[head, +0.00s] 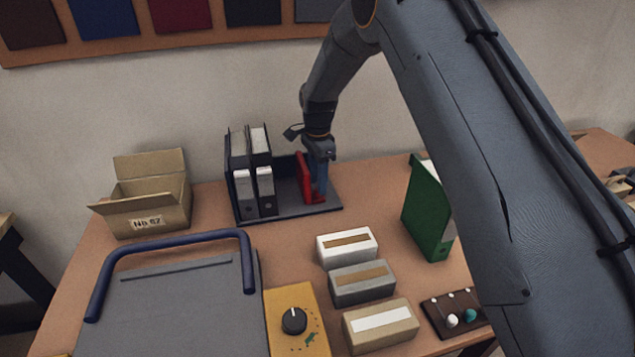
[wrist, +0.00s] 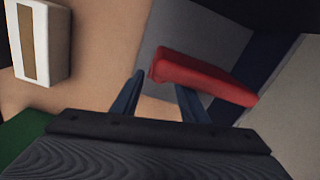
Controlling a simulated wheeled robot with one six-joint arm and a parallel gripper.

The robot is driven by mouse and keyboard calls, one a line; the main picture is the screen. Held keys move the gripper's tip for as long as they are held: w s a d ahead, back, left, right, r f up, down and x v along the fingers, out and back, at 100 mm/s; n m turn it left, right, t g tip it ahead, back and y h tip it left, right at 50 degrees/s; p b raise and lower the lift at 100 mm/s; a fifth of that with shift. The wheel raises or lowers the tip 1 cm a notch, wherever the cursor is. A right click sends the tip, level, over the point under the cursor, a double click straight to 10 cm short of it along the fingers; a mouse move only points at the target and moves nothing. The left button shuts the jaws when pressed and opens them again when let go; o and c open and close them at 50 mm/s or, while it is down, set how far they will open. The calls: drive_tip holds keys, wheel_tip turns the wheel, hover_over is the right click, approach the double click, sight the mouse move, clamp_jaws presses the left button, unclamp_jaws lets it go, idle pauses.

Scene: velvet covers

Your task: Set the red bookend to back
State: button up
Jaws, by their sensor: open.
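The red bookend (head: 304,179) stands upright on the dark grey base (head: 286,213) of the file rack, to the right of two black-and-white binders (head: 252,172) and with a gap between. My gripper (head: 319,180) is low over the rack's right side, right beside the bookend. In the wrist view the red bookend (wrist: 200,77) lies at the tips of my gripper (wrist: 158,92), whose two blue fingers are spread apart. One finger is near the bookend's end and the other partly behind it. I cannot tell if either finger touches it.
An open cardboard box (head: 148,205) stands left of the rack. A green binder (head: 428,212) stands to the right. White (head: 346,247), grey (head: 361,284) and tan (head: 380,326) boxes sit in front. A grey press with a blue handle (head: 175,240) fills the front left.

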drive_tip(key=shift+f, duration=0.95)
drive_tip(key=shift+c, duration=0.4)
clamp_jaws()
